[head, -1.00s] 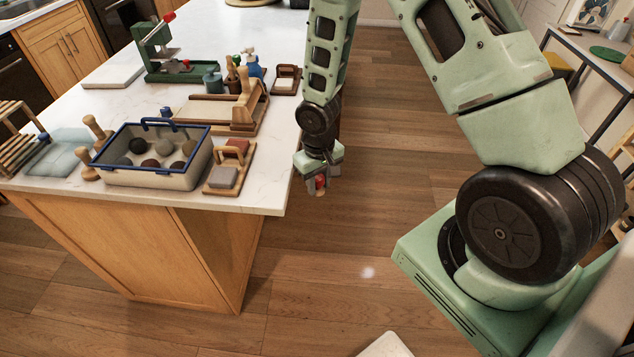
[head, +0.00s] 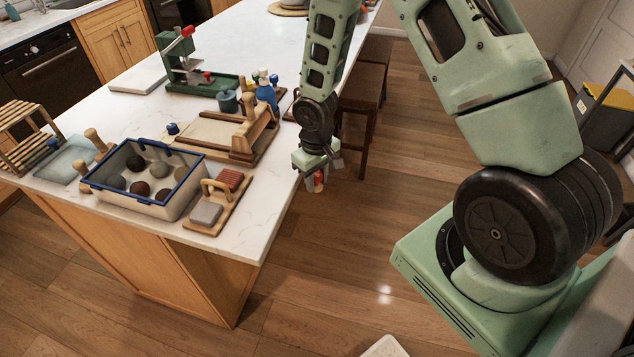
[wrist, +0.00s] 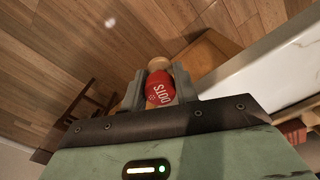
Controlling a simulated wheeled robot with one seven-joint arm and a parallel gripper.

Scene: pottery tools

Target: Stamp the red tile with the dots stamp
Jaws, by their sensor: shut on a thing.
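My gripper (head: 316,178) hangs beside the near long edge of the counter, over the floor. It is shut on the dots stamp (wrist: 160,90), which has a red body lettered DOTS and a pale wooden round end, seen in the wrist view. In the head view only a small red part of the stamp shows between the fingers. The red tile (head: 232,179) lies on a wooden carrier (head: 222,212) with an arched handle, near the counter's front corner, to the left of my gripper. A grey tile (head: 206,213) lies on the same carrier.
A blue-rimmed bin (head: 150,205) with several clay balls stands left of the carrier. Behind are a wooden slab roller (head: 240,140), a green press (head: 195,75) and bottles (head: 266,92). A dark stool (head: 362,100) stands by the counter (head: 265,225). Floor to the right is open.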

